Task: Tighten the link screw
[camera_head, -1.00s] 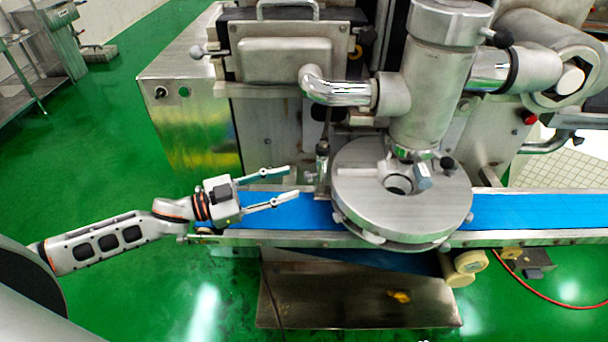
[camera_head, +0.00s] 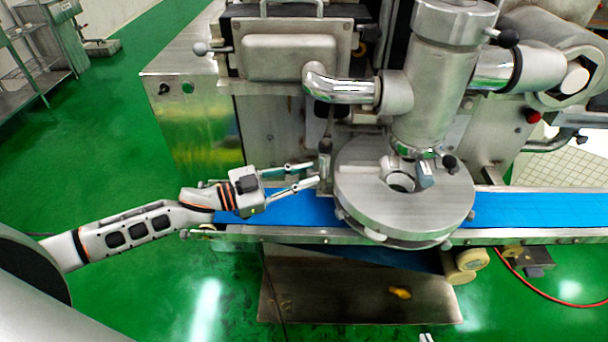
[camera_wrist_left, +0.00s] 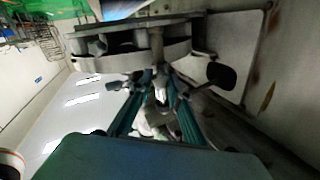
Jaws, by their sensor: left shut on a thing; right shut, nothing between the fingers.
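My left gripper (camera_head: 315,174) reaches in from the left above the blue belt. Its fingertips meet a small upright metal post beside the round metal disc, where the link screw (camera_head: 325,172) appears to be. In the left wrist view, the two teal-sided fingers (camera_wrist_left: 161,80) close in on a small metal part under a curved metal band. The exact contact is dark and partly hidden by the fingers. My right gripper (camera_head: 427,338) shows only as small pale tips at the bottom edge of the head view. It is shut and empty, away from the machine.
The round metal disc (camera_head: 365,203) and the thick vertical cylinder (camera_head: 416,95) stand just right of my left gripper. A bent chrome pipe (camera_head: 345,90) is above it. The blue conveyor belt (camera_head: 530,208) runs below. The green floor (camera_head: 100,170) at the left is clear.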

